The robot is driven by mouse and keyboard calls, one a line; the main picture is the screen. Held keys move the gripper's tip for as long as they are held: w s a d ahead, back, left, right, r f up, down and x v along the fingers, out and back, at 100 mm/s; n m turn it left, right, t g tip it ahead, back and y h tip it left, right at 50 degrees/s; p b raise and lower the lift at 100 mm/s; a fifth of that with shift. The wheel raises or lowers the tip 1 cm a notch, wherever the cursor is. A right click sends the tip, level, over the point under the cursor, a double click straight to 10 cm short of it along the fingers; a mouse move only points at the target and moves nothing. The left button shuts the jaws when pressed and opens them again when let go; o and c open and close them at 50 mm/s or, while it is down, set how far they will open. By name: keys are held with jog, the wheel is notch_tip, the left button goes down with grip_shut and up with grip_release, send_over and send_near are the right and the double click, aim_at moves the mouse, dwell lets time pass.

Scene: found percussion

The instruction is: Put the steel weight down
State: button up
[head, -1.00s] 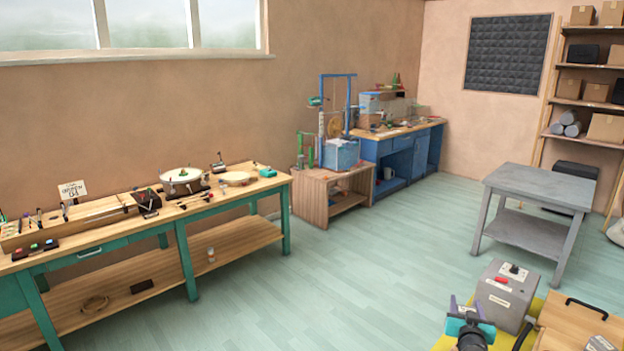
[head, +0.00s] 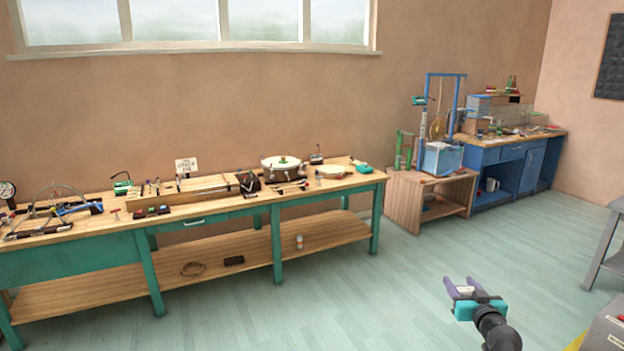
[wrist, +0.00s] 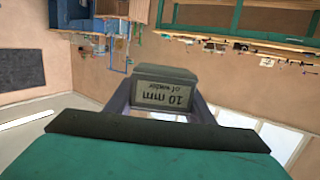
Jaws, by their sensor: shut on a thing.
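My gripper (head: 464,286) with its purple fingers is low and right of centre in the head view, in front of the floor. It is shut on the steel weight, a small grey block (wrist: 165,92) that sits between the fingers in the wrist view. In the head view the weight is too small to make out clearly. It is held in the air, apart from any bench or table.
A long wooden workbench (head: 225,209) with green legs runs along the left wall, crowded with instruments. A low wooden stand (head: 404,203) and a blue bench (head: 505,152) are at the back right. A grey table (head: 606,245) shows at the right edge. Open floor lies between.

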jog(key=w+a+n+g+y+b, duration=0.25)
jog(key=a+n+y, duration=0.8)
jog(key=a, duration=1.65)
jog(key=s+a+f+n+g+y, duration=0.2)
jog(key=s+a+f+g+y, duration=0.2)
jog(key=s+a, duration=0.1)
jog(key=shift+s+a+f+y, duration=0.25)
jog(key=shift+s+y, duration=0.1)
jog(key=shift+s, duration=0.55)
jog(key=shift+f, duration=0.1)
jog(key=shift+s+f, duration=0.25)
jog(key=shift+f, duration=0.8)
